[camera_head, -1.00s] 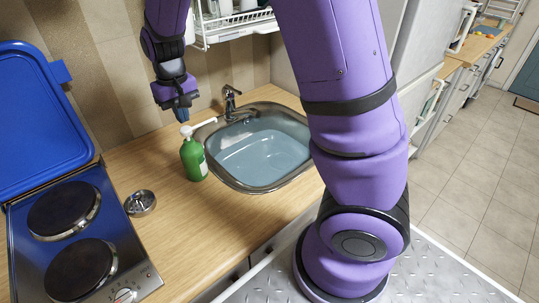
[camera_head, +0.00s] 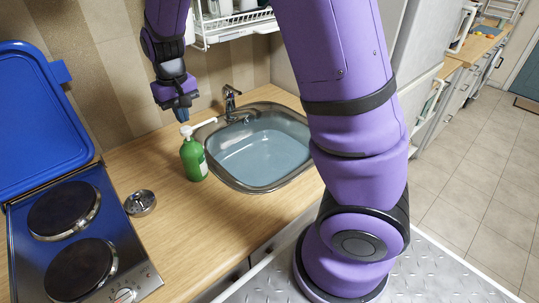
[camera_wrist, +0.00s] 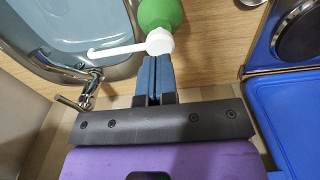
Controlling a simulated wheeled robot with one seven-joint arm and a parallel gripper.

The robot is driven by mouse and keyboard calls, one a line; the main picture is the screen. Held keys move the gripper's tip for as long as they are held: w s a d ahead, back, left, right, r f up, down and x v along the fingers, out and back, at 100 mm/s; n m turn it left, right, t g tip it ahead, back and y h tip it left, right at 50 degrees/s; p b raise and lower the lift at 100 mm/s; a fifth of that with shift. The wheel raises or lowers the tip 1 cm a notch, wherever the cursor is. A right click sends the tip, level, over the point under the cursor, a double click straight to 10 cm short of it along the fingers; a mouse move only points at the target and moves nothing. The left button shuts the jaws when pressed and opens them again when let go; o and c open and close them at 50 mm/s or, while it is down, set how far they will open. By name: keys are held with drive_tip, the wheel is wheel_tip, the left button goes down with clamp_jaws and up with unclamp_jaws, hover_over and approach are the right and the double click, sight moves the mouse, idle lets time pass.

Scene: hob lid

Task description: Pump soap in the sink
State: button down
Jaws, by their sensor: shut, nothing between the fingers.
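A green soap bottle (camera_head: 193,158) with a white pump head (camera_head: 188,131) stands upright on the wooden counter, left of the sink (camera_head: 258,149). Its white spout points toward the basin. My gripper (camera_head: 182,115) is shut and empty, pointing down just above the pump head. In the wrist view my blue fingertips (camera_wrist: 154,68) are together beside the white pump top (camera_wrist: 159,41), with the green bottle body (camera_wrist: 160,14) behind it. I cannot tell whether the fingertips touch the pump.
A faucet (camera_head: 231,101) stands at the sink's back edge. A small metal cup (camera_head: 140,203) sits on the counter near the hob (camera_head: 70,240), whose blue lid (camera_head: 38,120) is raised. A dish rack (camera_head: 232,24) hangs above the sink.

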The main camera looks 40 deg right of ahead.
sight(185, 128)
drive_tip(key=shift+f, duration=0.35)
drive_tip(key=shift+f, duration=1.45)
drive_tip(key=shift+r, duration=1.8)
drive_tip(key=shift+f, duration=0.1)
drive_tip(key=shift+f, duration=1.75)
drive_tip(key=shift+r, duration=1.85)
